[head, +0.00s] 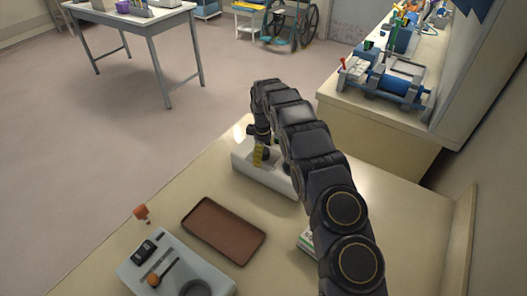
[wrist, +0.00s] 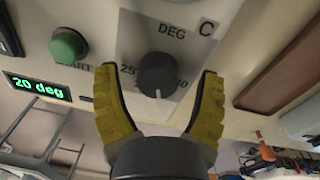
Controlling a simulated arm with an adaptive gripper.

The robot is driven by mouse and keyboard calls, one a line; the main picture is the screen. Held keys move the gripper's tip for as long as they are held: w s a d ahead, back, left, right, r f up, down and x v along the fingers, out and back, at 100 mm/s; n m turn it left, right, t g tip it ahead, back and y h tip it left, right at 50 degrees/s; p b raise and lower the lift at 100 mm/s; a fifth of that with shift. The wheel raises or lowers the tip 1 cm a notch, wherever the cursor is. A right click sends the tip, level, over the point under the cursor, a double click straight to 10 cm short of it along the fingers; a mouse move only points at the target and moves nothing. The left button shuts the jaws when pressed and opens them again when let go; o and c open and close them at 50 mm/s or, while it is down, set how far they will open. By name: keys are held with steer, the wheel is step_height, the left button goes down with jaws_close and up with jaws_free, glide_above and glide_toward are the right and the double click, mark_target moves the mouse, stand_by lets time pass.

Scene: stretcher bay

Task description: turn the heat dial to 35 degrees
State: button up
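The heat dial (wrist: 158,75) is a dark round knob with a white pointer mark on a pale panel (wrist: 205,45) in the wrist view. Its mark points down in the picture; "25" is printed to its left and another number, partly hidden, lies to its right. A display (wrist: 37,88) reads "20 deg" in green. My gripper (wrist: 159,72) is open, its yellow fingers on either side of the dial with gaps showing. In the head view my gripper (head: 258,156) is over the white unit (head: 268,180); the dial is hidden there.
A green button (wrist: 68,46) sits left of the dial. On the bench (head: 130,235) are a brown tray (head: 223,230), a grey panel with controls (head: 210,275), a small orange item (head: 141,212) and a green-white box (head: 306,240). Blue equipment (head: 385,85) stands behind.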

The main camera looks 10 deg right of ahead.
steer(key=shift+r, duration=0.2)
step_height(320, 180, up, 12)
steer(key=shift+s+f, duration=0.15)
steer(key=shift+s, duration=0.05)
stand_by(0.3)
steer(key=shift+a, duration=0.1)
